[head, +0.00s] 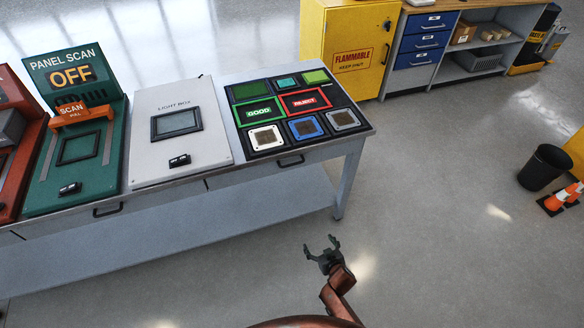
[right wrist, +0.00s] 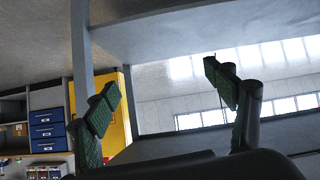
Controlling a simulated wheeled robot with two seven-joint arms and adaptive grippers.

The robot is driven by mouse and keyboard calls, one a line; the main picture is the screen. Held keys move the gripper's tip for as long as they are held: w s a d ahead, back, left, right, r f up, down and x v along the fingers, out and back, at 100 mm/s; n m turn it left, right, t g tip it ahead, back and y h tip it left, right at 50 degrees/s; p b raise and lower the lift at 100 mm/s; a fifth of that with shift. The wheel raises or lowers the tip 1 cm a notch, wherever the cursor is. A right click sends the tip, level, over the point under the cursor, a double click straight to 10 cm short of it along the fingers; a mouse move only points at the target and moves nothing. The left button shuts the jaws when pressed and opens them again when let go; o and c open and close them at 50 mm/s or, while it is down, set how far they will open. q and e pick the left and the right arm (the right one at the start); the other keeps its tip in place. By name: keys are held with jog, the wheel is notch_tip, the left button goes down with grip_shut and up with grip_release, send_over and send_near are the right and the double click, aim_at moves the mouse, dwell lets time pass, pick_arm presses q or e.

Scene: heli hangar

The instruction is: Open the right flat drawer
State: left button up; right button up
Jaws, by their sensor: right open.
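The right flat drawer (head: 270,172) is in the front of the long grey workbench, under its right end. It looks shut, its front flush with the bench. Its dark bar handle (head: 291,161) is near the right part of the front. My right gripper (head: 321,246) is open and empty, in front of the bench and below the handle in the head view, clearly apart from it. In the right wrist view its two green-padded fingers (right wrist: 162,92) are spread wide with nothing between them. The handle cannot be made out there. My left gripper is not in view.
The left drawer's handle (head: 107,210) is farther left. On the bench stand the panel scan unit (head: 45,190), the light box (head: 150,105) and the sorting board (head: 268,101). A bench leg (head: 348,185) is at the right end. The floor (head: 440,230) to the right is clear.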

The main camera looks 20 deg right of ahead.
jog(key=shift+o, duration=0.7)
jog(key=w+a+r+t+b, duration=0.2)
jog(key=w+r+t, duration=0.1)
jog(key=w+r, duration=0.7)
notch_tip(320, 180, up, 5)
jog(key=shift+w+a+f+t, duration=0.2)
jog(key=shift+w+a+t, duration=0.15)
jog(key=shift+w+t, duration=0.05)
pick_arm(q)
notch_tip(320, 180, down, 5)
jog(key=b, duration=0.2)
pick_arm(e)
jog(key=t, duration=0.3)
send_near(293, 165)
jog(key=w, duration=0.3)
jog(key=shift+m+y, duration=0.3)
jog(key=w, duration=0.2)
jog(key=w+b, duration=0.1)
jog(key=w, duration=0.2)
jog(key=w+b, duration=0.1)
jog(key=w, duration=0.1)
jog(key=shift+w+f, duration=0.3)
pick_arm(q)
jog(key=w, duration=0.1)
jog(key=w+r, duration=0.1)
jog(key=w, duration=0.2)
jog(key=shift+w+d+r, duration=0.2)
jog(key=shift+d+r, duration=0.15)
